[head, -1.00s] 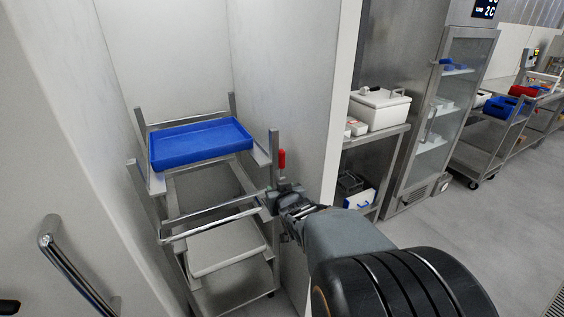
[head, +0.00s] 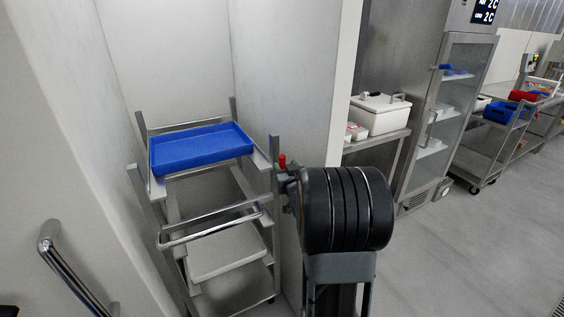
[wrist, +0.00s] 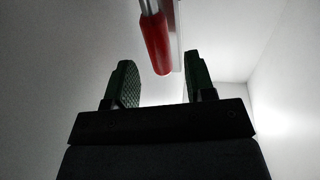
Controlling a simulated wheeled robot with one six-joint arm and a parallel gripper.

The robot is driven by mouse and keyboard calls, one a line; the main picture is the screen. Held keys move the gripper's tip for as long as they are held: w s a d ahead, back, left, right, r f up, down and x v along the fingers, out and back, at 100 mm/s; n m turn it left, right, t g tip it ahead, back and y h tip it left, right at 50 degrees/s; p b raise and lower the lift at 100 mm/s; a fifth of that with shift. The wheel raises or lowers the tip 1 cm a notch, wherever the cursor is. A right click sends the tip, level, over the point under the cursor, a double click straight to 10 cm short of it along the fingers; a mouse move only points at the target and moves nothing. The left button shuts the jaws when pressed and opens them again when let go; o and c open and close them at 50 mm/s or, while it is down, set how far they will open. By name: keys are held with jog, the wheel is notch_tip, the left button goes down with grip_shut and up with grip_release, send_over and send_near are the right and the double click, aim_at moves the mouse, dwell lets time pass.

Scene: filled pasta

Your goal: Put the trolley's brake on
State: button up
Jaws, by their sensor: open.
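The trolley (head: 205,228) is a grey metal frame standing in a pale walled recess. Its brake lever has a red grip (head: 282,160) on the right front post; in the wrist view the red grip (wrist: 156,44) hangs from a metal rod at the top. My gripper (wrist: 158,80) is open and empty, its two green-black fingers just short of the grip's end. The grip lies ahead of the gap between them, not clasped. In the head view my arm hides most of the gripper.
A blue tray (head: 200,148) sits on the trolley's top. A pale wall (head: 320,90) stands close on the right. A door handle (head: 72,265) is at lower left. A shelf with a white box (head: 380,114) stands beyond the wall. The floor on the right is clear.

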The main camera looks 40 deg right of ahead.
aim_at(283, 165)
jog(key=shift+x, duration=1.9)
jog(key=shift+c, duration=0.4)
grip_shut()
